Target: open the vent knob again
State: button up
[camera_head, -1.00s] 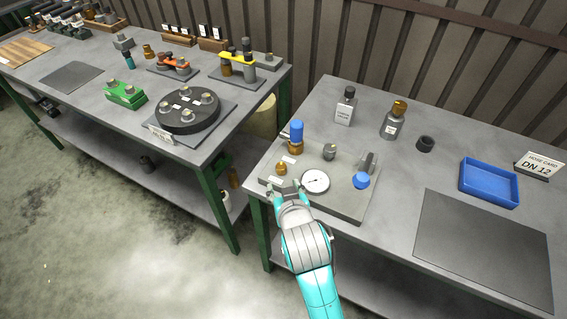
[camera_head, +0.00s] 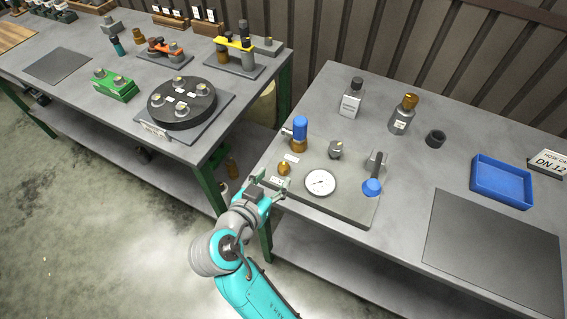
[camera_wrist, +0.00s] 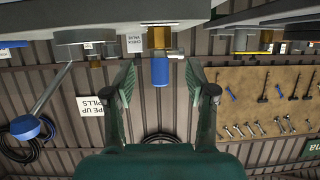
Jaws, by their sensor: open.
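A small brass knob (camera_head: 284,168), which I take to be the vent knob, stands at the front left of the grey fixture plate (camera_head: 345,205), between two small labels. My gripper (camera_head: 270,186) is open and empty at the plate's front left corner, just short of the brass knob and apart from it. In the wrist view, which is upside down, the open fingers (camera_wrist: 160,88) frame the blue-topped brass fitting (camera_wrist: 159,70) farther back. I cannot tell the brass knob apart from that fitting's brass part there. The knob's turn position is too small to read.
On the plate are a white dial gauge (camera_head: 320,183), a grey knob (camera_head: 335,149) and a lever with a blue end (camera_head: 373,187). A dark mat (camera_head: 495,245) lies bare at front right.

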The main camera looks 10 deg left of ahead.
aim_at(284, 167)
jog(key=x, duration=0.7)
jog(key=shift+w+f, duration=0.15)
jog(key=shift+d, duration=0.1)
grip_shut()
